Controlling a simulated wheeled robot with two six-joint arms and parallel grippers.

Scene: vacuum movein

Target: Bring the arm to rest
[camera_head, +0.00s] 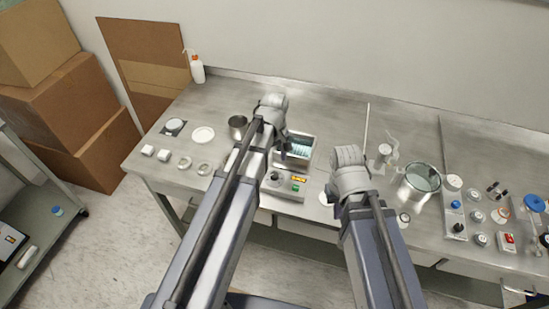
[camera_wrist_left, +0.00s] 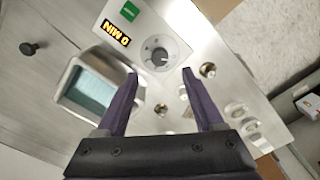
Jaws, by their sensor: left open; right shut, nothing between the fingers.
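My left gripper (camera_head: 284,146) hangs at the near-left part of an open metal bath (camera_head: 310,150) on the bench. In the left wrist view my left gripper (camera_wrist_left: 160,71) is open, with nothing between its two purple fingers. Beyond its fingertips are the bath's control panel and dial (camera_wrist_left: 160,52); the bath's teal inside (camera_wrist_left: 90,92) shows beside the left finger. In the head view the control panel (camera_head: 284,184) is in front of the bath. My right arm reaches over the bench's front edge; its wrist hides the gripper there.
A dark cup (camera_head: 238,122), white dish (camera_head: 203,135) and small dishes stand left of the bath. A wash bottle (camera_head: 196,68) stands at the back left. The back middle bench is clear.

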